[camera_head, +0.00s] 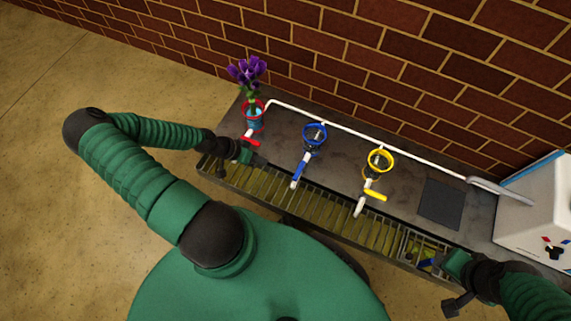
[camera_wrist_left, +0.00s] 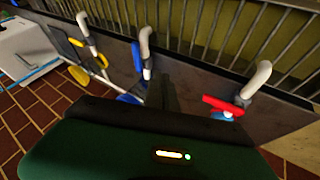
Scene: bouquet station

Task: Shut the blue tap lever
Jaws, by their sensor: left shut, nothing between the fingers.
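The blue tap lever (camera_head: 299,168) points forward, in line with the white spout of the middle tap, whose blue ring (camera_head: 314,134) stands behind it. The lever also shows in the left wrist view (camera_wrist_left: 137,57), beside the spout. My left gripper (camera_head: 262,162) is shut and empty, left of the blue lever and apart from it, just in front of the red lever (camera_head: 250,141). In the left wrist view its dark fingers (camera_wrist_left: 166,92) show between the blue and red levers. My right gripper (camera_head: 432,263) is over the right end of the grate; its finger gap is unclear.
A purple flower stands in the red-ringed cup (camera_head: 254,117) at the counter's left. The yellow tap lever (camera_head: 375,195) lies crosswise to its spout. A grate (camera_head: 320,208) runs along the front. A white box (camera_head: 530,215) stands right. A brick wall is behind.

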